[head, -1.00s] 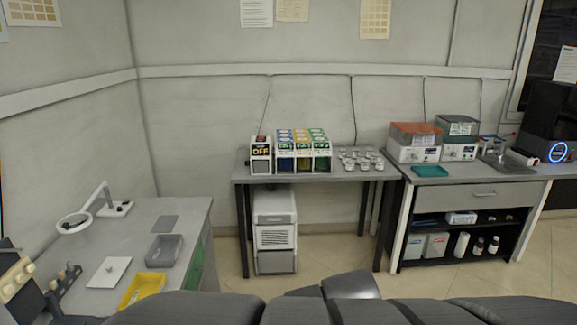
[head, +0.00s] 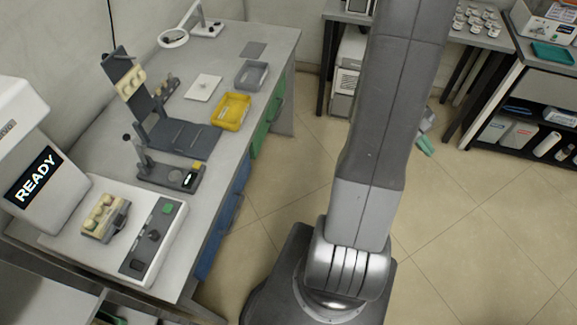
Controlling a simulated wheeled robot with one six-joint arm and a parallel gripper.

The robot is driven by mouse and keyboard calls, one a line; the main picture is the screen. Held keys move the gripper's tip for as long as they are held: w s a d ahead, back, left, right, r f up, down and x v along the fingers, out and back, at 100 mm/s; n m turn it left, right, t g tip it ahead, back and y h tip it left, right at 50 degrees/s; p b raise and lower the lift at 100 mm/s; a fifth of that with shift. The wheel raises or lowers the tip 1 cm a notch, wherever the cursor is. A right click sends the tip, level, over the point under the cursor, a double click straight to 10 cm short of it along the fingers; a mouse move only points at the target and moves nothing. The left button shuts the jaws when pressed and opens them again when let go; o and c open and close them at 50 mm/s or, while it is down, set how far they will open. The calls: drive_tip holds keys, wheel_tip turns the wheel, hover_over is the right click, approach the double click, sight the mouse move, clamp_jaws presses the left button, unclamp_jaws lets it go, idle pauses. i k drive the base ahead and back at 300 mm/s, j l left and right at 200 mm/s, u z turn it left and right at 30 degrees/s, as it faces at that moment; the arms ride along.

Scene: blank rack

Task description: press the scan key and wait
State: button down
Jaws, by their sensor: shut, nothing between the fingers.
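A white scanner (head: 22,130) stands at the left, its tilted dark screen (head: 34,177) reading READY in white letters. Its white base (head: 85,250) carries a dark side panel with a green key (head: 168,208), a black knob (head: 153,235) and a dark part in front. I cannot read any label on the green key. A cream dental model (head: 103,216) in a grey holder sits on the base. My gripper (head: 426,147) shows partly behind my arm, at the right over the floor, with teal fingertips. It is shut and empty, far from the scanner.
The grey bench (head: 205,185) also holds a yellow tray (head: 231,112), a grey tray (head: 251,75), a white plate (head: 203,88), a ring lamp (head: 173,39) and a dark stand with cream pieces (head: 130,82). Open tiled floor (head: 470,235) lies at the right.

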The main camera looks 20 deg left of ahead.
sight(168, 208)
drive_tip(key=j+u, duration=0.1)
drive_tip(key=u, duration=3.1)
